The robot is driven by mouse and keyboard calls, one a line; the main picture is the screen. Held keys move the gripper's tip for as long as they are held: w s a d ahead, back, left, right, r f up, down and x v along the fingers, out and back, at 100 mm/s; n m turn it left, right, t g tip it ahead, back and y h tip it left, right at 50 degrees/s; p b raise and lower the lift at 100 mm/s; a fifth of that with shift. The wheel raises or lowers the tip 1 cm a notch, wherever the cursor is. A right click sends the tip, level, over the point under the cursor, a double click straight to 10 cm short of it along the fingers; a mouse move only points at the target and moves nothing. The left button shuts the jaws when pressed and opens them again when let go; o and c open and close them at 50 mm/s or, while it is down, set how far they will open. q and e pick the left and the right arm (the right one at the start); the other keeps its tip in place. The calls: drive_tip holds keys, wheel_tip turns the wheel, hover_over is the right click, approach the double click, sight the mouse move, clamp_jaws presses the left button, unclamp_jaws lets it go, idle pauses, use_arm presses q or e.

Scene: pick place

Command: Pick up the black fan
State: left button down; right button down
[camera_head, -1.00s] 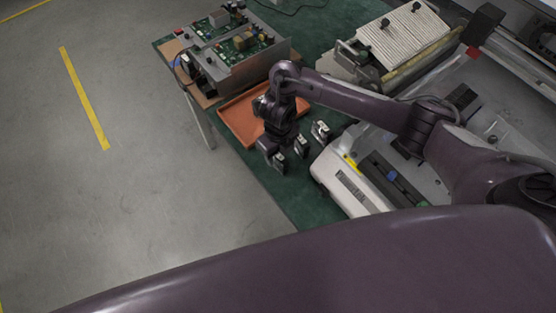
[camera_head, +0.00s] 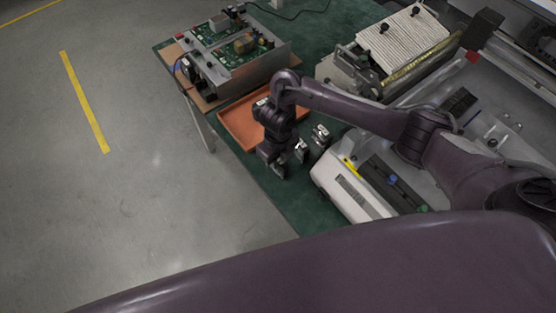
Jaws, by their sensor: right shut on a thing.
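My right gripper (camera_head: 274,164) reaches down over the near edge of the green table, just in front of the orange tray. It is shut on a small dark part with a pale face, which I take to be the black fan (camera_head: 281,170). The gripper and wrist hide most of that part, and I cannot tell whether it touches the table. Two similar small black and silver parts stand in a row behind it, one in the middle (camera_head: 301,154) and one farther back (camera_head: 320,134). My left gripper is not in view.
The orange tray (camera_head: 232,125) lies behind the gripper, partly hidden by my arm. An open chassis with green circuit boards (camera_head: 228,62) stands at the table's back left. A white machine (camera_head: 338,186) stands close on the right. Bare green table (camera_head: 290,200) lies in front.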

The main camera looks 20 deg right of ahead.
drive_tip(key=r+p, duration=0.2)
drive_tip(key=r, duration=0.2)
drive_tip(key=r+p, duration=0.2)
drive_tip(key=r, duration=0.3)
drive_tip(key=shift+w+r, duration=0.2)
drive_tip(key=shift+r, duration=0.05)
wheel_tip(320, 180, up, 15)
drive_tip(key=p, duration=0.6)
drive_tip(key=shift+s, duration=0.2)
idle(0.5)
